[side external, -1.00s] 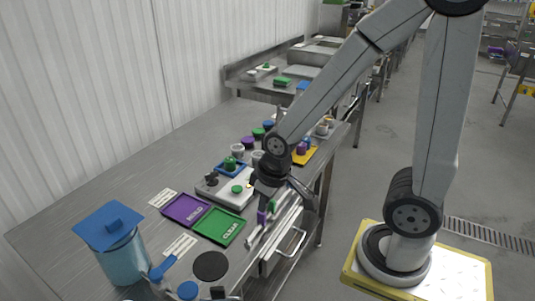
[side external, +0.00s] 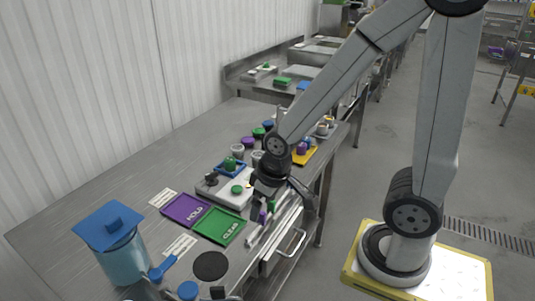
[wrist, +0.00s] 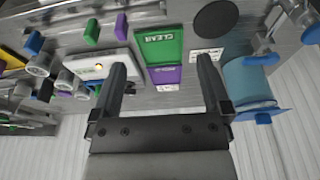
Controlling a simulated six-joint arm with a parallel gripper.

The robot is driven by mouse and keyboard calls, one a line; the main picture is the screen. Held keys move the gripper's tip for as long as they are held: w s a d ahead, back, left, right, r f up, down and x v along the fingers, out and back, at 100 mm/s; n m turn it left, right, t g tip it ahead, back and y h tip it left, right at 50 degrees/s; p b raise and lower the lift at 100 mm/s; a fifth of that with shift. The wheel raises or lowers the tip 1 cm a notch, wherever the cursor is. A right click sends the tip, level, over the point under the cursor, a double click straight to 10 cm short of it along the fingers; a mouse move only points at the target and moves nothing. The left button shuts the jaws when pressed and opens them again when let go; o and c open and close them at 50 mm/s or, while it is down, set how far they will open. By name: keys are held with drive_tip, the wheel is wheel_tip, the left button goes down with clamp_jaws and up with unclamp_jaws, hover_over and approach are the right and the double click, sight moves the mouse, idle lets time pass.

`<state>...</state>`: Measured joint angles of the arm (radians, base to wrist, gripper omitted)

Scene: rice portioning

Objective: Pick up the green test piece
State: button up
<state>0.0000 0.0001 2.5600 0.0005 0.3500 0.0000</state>
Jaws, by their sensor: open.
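A green block (wrist: 92,32), which fits the green test piece, stands on the metal rail strip in the upper left of the wrist view, with a purple block (wrist: 121,27) beside it. In the side view, the green block (side external: 271,206) is partly hidden by my gripper, with the purple block (side external: 262,217) just in front. My gripper (side external: 281,204) is over the bench's front edge, close to these blocks. In the wrist view, my gripper (wrist: 162,68) is open and empty, and the green block lies outside its fingers, up and to the left.
A green CLEAR tray (side external: 219,226) and a purple HOLD tray (side external: 185,209) lie on the bench. A white box (side external: 222,188) with small parts stands behind. A blue-lidded container (side external: 122,258) is at the front left, near a black disc (side external: 210,266).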

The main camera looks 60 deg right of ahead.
sight(230, 160)
drive_tip(key=w+d+f+m+t+y, duration=0.2)
drive_tip(key=w+d+m, duration=0.3)
drive_tip(key=m, duration=0.4)
drive_tip(key=w+d+f+m+t+y, duration=0.2)
drive_tip(key=w+d+m, duration=0.3)
drive_tip(key=m, duration=0.4)
drive_tip(key=w+d+f+m+t+y, duration=0.2)
drive_tip(key=w+d+m, duration=0.3)
drive_tip(key=w+m, duration=0.2)
drive_tip(key=shift+w+f+m+t, duration=0.15)
drive_tip(key=shift+m+t, duration=0.25)
drive_tip(key=shift+m, duration=0.7)
drive_tip(key=d+m+t, duration=0.1)
drive_tip(key=d+m, duration=0.1)
drive_tip(key=d, duration=0.1)
drive_tip(key=w+d+m+t+h, duration=0.1)
drive_tip(key=d+m, duration=0.1)
drive_tip(key=w+d+f+m+t+h, duration=0.1)
drive_tip(key=d, duration=0.2)
drive_tip(key=shift+d+m+t, duration=0.3)
drive_tip(key=shift+m+t, duration=0.1)
drive_tip(key=shift+x, duration=1.3)
drive_tip(key=shift+f+h, duration=0.15)
drive_tip(key=shift+h, duration=0.15)
